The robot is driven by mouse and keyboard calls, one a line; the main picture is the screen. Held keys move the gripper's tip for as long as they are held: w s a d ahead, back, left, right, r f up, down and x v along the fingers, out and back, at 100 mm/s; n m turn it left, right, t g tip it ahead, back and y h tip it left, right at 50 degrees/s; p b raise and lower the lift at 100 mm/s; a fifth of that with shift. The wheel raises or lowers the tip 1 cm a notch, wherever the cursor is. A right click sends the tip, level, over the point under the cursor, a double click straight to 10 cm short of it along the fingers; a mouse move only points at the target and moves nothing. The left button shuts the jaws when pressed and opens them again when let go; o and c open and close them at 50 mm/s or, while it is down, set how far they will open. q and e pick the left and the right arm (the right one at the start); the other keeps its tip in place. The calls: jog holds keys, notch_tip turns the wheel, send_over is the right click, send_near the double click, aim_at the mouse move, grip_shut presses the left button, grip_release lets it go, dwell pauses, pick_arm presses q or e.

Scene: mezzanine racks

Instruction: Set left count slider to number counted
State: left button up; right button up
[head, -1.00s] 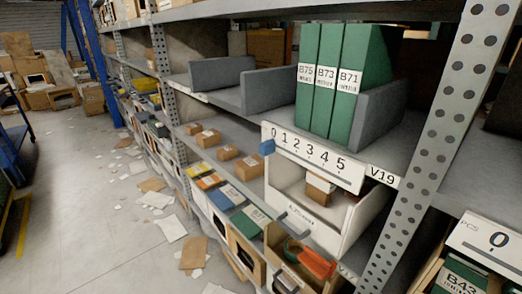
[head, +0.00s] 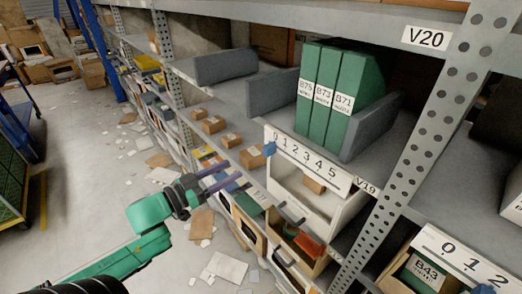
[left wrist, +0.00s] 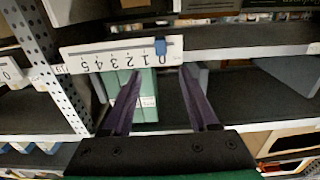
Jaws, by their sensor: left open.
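The left count slider is a small blue block (head: 269,149) at the 0 end of a white scale (head: 318,172) marked 0 to 5 on the shelf edge. It also shows in the left wrist view (left wrist: 161,46), where the scale appears upside down. Three green binders (head: 339,88), labelled B75, B73 and B71, stand upright on the shelf above the scale. My left gripper (head: 234,173) is open and empty, left of the blue block and apart from it. In the left wrist view, the block appears beyond the gap between the fingertips (left wrist: 160,73). My right gripper is not in view.
A white open bin (head: 310,203) sits under the scale. Small cardboard boxes (head: 252,157) line the lower shelf. A perforated upright (head: 425,130) stands right of the bay. Another scale (head: 468,260) is at lower right. The aisle floor holds scattered papers.

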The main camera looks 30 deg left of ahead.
aim_at(264, 151)
pick_arm(q)
jog(key=p+x, duration=0.1)
jog(key=x, duration=1.1)
jog(key=shift+w, duration=0.3)
jog(key=shift+c, duration=0.3)
jog(key=shift+s, duration=0.1)
grip_shut()
dwell(0.4)
